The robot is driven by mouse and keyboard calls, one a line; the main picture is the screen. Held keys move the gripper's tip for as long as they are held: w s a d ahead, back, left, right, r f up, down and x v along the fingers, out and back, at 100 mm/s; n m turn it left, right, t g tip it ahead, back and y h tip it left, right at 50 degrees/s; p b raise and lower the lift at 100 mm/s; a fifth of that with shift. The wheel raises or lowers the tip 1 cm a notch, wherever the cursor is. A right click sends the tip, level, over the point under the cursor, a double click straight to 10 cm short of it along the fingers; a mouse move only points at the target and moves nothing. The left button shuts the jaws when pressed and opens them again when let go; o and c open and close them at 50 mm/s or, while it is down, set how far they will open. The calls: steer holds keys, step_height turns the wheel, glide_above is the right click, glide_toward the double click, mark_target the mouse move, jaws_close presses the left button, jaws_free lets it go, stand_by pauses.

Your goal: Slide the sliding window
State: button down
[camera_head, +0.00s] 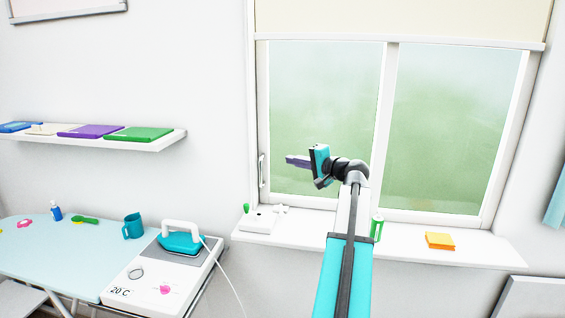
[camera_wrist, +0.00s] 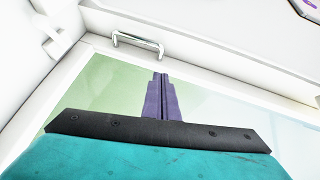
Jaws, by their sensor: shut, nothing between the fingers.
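The sliding window (camera_head: 388,130) has two greenish panes in a white frame, with a vertical bar between them. Its small metal handle (camera_head: 261,171) is on the left edge of the left pane's frame. The handle also shows in the wrist view (camera_wrist: 138,44), near the top. My gripper (camera_head: 290,159) is in front of the left pane, to the right of the handle, with its fingers pointing left. In the wrist view its purple fingers (camera_wrist: 160,80) are together and empty, pointing towards the frame beside the handle. They look apart from the handle.
The sill (camera_head: 400,248) below holds a white box (camera_head: 258,220), a green item (camera_head: 377,228) and an orange pad (camera_head: 440,240). A rolled blind (camera_head: 400,18) covers the window's top. An ironing board (camera_head: 50,250) with an iron (camera_head: 180,240) stands at lower left.

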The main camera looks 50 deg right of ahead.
steer(key=s, duration=0.3)
steer(key=shift+a+r, duration=0.2)
stand_by(0.5)
